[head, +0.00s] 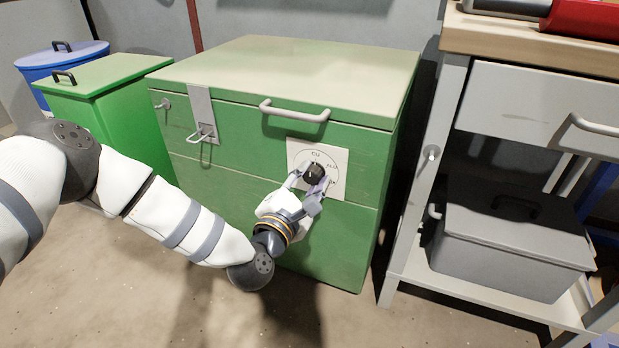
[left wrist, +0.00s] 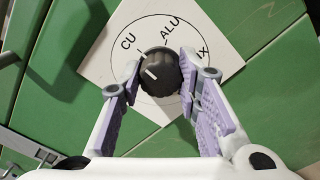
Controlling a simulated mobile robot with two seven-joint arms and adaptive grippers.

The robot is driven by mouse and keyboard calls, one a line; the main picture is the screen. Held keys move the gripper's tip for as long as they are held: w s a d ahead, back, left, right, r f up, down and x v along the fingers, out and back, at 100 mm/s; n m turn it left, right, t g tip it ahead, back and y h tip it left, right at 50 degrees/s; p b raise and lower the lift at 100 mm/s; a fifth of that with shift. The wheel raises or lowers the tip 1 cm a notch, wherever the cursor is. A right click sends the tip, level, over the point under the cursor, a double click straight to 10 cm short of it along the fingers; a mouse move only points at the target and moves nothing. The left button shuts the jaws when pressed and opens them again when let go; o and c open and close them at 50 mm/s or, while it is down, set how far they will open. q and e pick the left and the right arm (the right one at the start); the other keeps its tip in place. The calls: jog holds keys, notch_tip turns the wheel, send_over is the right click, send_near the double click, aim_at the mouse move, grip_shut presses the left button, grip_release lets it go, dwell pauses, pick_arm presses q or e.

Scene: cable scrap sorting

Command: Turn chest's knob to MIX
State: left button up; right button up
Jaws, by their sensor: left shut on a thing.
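The green chest (head: 225,150) stands in the middle of the head view with its lid down. A white dial plate (head: 337,160) on its front carries a black round knob (head: 313,173). In the left wrist view the plate (left wrist: 215,25) reads CU and ALU, and the MIX label is partly hidden by a finger. The knob (left wrist: 160,72) has a white mark on its left part, on the side toward CU. My left gripper (head: 312,180) is shut on the knob, one purple-padded finger on each side, as the left wrist view (left wrist: 160,80) shows. My right gripper is out of view.
The chest has a lid handle (head: 295,112) above the dial and a hasp (head: 201,118) to its left. A smaller green bin (head: 110,75) and a blue bin (head: 65,55) stand left. A workbench (head: 455,90) with a grey box (head: 510,250) below stands close on the right.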

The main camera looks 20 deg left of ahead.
pick_arm(q)
jog(key=shift+r+m+p, duration=0.15)
jog(key=shift+m+p, duration=0.45)
jog(key=shift+m, duration=0.4)
jog(key=m+p, duration=0.2)
jog(key=m, duration=0.2)
jog(key=m+p, duration=0.1)
jog(key=m, duration=0.3)
jog(key=shift+p, duration=0.4)
jog(key=m+p, duration=0.1)
jog(key=m, duration=0.2)
jog(key=shift+m, duration=0.4)
jog(key=m+p, duration=0.1)
jog(key=m, duration=0.3)
jog(key=shift+p, duration=0.35)
jog(key=m+p, duration=0.1)
jog(key=m, duration=0.4)
jog(key=shift+f, duration=0.2)
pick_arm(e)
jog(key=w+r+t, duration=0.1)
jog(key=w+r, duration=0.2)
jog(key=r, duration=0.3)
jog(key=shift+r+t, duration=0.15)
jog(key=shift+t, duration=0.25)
pick_arm(q)
jog(key=shift+a+m, duration=0.1)
jog(key=shift+m, duration=0.2)
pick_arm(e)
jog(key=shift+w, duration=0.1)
